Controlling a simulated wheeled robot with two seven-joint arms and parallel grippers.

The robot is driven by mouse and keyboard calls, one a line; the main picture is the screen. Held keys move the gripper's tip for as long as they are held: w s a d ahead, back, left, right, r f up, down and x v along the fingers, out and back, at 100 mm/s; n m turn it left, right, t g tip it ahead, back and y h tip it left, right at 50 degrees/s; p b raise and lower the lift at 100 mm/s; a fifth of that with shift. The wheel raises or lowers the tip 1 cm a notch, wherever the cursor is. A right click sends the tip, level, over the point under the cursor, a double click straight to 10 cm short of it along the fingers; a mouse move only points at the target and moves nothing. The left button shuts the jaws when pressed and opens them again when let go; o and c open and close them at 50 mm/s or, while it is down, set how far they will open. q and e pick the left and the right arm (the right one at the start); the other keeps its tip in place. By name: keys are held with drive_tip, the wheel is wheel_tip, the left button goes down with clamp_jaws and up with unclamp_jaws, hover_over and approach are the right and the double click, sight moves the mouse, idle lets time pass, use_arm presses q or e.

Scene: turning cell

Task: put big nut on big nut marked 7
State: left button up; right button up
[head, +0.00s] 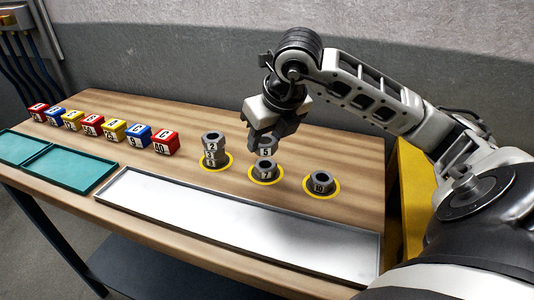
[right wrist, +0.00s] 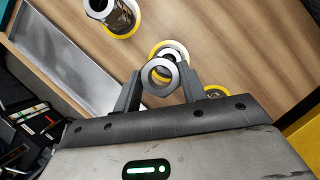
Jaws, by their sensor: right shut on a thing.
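My right gripper (head: 265,138) is shut on a grey big nut marked 5 (head: 266,151). The big nut marked 7 (head: 263,173) sits on a yellow ring on the bench, just below the held nut in the head view. In the right wrist view the held nut (right wrist: 160,77) is between the two fingers (right wrist: 160,92) and partly overlaps the nut on the yellow ring (right wrist: 173,50). I cannot tell how large the gap between them is. My left gripper is not in view.
A stack of nuts with one marked 2 on top (head: 212,139) stands on a yellow ring to the left. A nut marked 10 (head: 320,183) sits on a ring to the right. A long pale tray (head: 240,225) lies in front; several coloured boxes (head: 112,131) and teal trays (head: 70,166) are left.

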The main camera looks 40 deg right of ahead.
sight(267, 166)
drive_tip(key=shift+w+d+f, duration=0.35)
drive_tip(key=shift+d+f, duration=0.05)
drive_tip(key=shift+f, duration=0.15)
drive_tip(key=f, duration=0.3)
drive_tip(key=shift+w+d+f, duration=0.15)
drive_tip(key=shift+w+d, duration=0.1)
drive_tip(key=shift+d, duration=0.05)
drive_tip(key=shift+f, duration=0.3)
drive_tip(key=shift+f, duration=0.15)
drive_tip(key=o, duration=1.1)
